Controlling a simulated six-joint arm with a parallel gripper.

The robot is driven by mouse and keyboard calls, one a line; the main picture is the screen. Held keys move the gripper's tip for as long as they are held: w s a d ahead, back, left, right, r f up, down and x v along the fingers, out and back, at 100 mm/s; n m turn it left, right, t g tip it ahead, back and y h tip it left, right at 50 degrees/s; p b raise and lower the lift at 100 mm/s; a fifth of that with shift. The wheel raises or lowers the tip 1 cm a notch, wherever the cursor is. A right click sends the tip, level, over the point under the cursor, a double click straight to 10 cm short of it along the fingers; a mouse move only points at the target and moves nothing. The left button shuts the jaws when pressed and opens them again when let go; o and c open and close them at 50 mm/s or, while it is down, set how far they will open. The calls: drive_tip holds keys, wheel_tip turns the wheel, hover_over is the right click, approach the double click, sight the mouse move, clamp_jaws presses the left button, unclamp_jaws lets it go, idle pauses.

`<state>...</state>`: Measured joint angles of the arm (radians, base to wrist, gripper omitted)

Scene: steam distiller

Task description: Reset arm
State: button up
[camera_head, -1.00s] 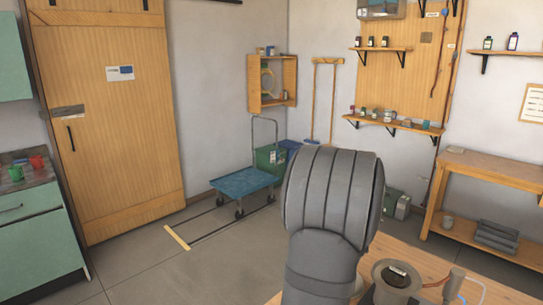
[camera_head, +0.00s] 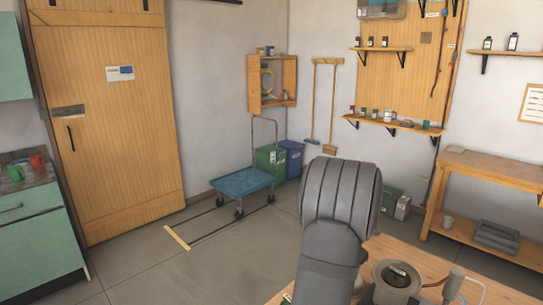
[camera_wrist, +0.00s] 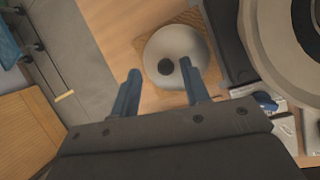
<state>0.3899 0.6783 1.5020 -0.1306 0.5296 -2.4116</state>
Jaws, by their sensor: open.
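My gripper (camera_wrist: 160,88) shows in the wrist view with its two blue fingers apart and nothing between them. It hangs above the wooden table (camera_wrist: 122,20). Beyond the fingertips is a pale round dish-like piece (camera_wrist: 165,48) with a dark hole, on a square wooden board (camera_wrist: 195,20); I see no contact, and the right finger overlaps its edge in the picture. In the head view my grey arm stands in front of the table (camera_head: 385,248), and the gripper itself is hidden or out of frame.
A grey round apparatus (camera_head: 396,282) and a white bottle-like part (camera_head: 453,284) stand on the table at the lower right. In the wrist view a large round vessel (camera_wrist: 258,45) is close on the right.

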wheel_tip(320, 180, up, 16)
drive_tip(key=s+d+r+m+g+h, duration=0.1)
drive_tip(key=s+d+r+m, duration=0.15)
drive_tip(key=s+d, duration=0.6)
drive_tip(key=s+d+r+m, duration=0.2)
drive_tip(key=s+d+r, duration=0.3)
drive_tip(key=s, duration=0.7)
drive_tip(key=w+a+f, duration=0.1)
drive_tip(key=w+f, duration=0.4)
drive_tip(key=w, duration=0.1)
drive_tip(key=shift+a+f, duration=0.15)
drive_tip(key=shift+a, duration=0.1)
drive_tip(key=shift+w, duration=0.1)
